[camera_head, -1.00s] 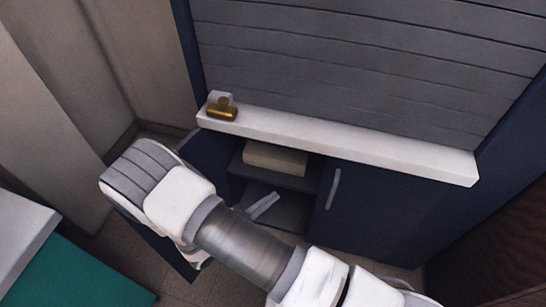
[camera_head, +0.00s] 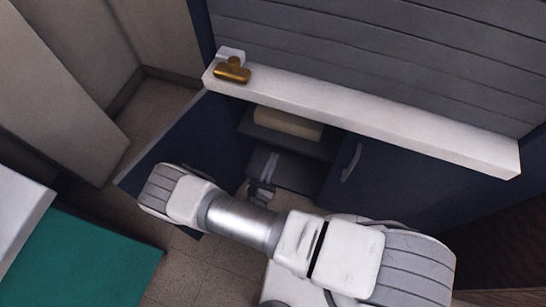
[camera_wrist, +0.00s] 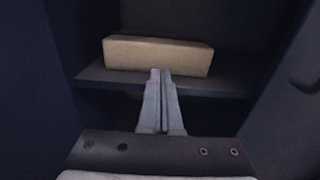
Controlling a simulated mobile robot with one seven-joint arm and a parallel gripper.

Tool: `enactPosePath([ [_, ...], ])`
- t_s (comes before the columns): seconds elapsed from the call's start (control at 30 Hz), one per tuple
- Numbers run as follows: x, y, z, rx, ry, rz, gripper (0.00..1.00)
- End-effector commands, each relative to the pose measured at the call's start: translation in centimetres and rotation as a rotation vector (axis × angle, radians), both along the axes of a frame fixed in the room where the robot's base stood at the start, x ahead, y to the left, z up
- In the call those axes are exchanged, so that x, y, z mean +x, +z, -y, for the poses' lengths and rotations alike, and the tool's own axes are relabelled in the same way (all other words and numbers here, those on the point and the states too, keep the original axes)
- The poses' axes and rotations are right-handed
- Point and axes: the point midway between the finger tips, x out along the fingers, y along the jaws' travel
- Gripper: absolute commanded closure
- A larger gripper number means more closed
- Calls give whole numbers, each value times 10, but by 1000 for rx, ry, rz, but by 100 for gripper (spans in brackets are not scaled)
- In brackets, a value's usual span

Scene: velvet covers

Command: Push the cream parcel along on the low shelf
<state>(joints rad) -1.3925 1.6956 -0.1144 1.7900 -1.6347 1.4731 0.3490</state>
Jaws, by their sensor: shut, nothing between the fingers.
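The cream parcel (camera_head: 288,124) is a long box lying on the low shelf (camera_head: 312,147) inside the open cabinet. In the wrist view the parcel (camera_wrist: 150,55) lies lengthwise across the shelf (camera_wrist: 100,77), its long face towards me. My gripper (camera_head: 271,163) is shut and empty in front of the cabinet opening.
An open dark blue door (camera_head: 185,130) stands left of the opening, and a closed door with a handle (camera_head: 351,163) is on the right. A white ledge (camera_head: 400,128) runs above, with a brass object (camera_head: 232,72) on it. A teal surface (camera_head: 85,260) is at lower left.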

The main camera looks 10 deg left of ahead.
Motion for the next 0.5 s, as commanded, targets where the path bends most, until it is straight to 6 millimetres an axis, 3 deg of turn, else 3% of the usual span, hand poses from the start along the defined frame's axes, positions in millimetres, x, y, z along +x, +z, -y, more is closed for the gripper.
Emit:
enactPosePath([
  [0.3, 69, -2, 10, 1, -5, 1, 100],
  [0.5, 97, -1, 14, 2, -4, 1, 100],
])
